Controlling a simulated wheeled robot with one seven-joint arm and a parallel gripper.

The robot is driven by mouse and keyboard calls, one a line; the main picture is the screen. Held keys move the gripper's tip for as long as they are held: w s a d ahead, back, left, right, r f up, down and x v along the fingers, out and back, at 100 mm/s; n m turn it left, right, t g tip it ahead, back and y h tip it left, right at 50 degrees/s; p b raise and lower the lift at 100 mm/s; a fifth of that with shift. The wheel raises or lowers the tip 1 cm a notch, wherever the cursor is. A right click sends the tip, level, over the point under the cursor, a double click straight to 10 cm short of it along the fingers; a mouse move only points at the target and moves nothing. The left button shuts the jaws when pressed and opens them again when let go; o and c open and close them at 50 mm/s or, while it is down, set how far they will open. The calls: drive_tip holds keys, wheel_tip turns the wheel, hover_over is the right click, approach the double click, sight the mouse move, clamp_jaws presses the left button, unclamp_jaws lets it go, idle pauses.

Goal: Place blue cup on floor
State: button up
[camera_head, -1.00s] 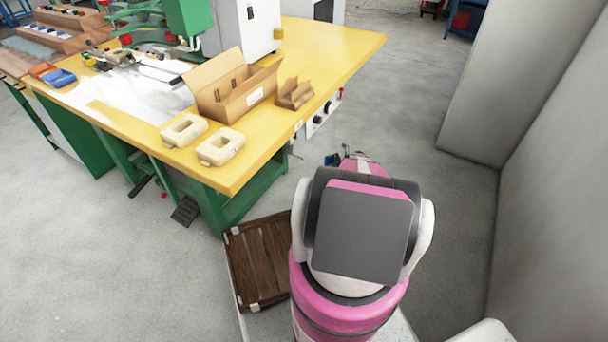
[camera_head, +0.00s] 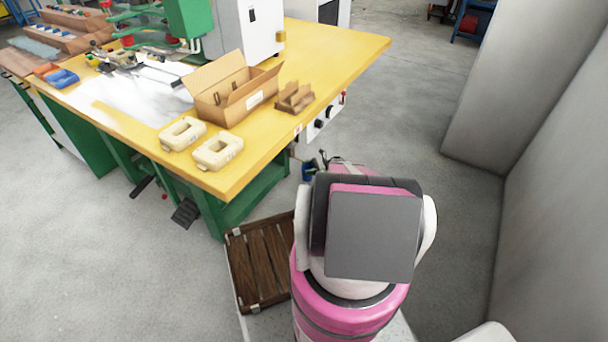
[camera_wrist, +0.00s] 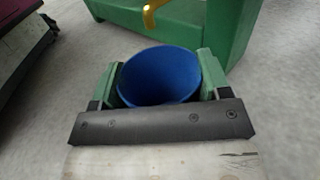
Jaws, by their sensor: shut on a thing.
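The blue cup (camera_wrist: 158,76) is held between the two green fingers of my gripper (camera_wrist: 158,84) in the wrist view. Its open mouth faces the camera, and grey floor (camera_wrist: 70,120) shows around and beyond it. In the head view a small blue part of the cup (camera_head: 309,171) shows at the left beyond my pink arm. My arm hides most of the gripper there. The cup is close to the front corner of the yellow table, out past its edge. I cannot tell how high the cup is above the floor.
The yellow table (camera_head: 330,47) on green legs holds an open cardboard box (camera_head: 225,103) and two cream blocks (camera_head: 217,152). A dark wooden slatted tray (camera_head: 262,262) is beside my base. Grey walls (camera_head: 545,130) stand at right. Floor between table and walls is clear (camera_head: 410,90).

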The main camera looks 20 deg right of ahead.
drive_tip(key=shift+w+a, duration=0.1)
drive_tip(key=shift+a, duration=0.75)
drive_tip(key=shift+a+f, duration=0.2)
drive_tip(key=shift+f, duration=1.55)
drive_tip(key=shift+f, duration=0.2)
drive_tip(key=o, duration=0.9)
drive_tip(key=shift+r, duration=0.1)
drive_tip(key=shift+d+r, duration=0.1)
drive_tip(key=shift+d, duration=0.1)
drive_tip(key=d, duration=0.4)
drive_tip(key=s+d, duration=0.1)
drive_tip(key=d, duration=0.6)
drive_tip(key=shift+s+d, duration=0.2)
drive_tip(key=shift+d, duration=0.1)
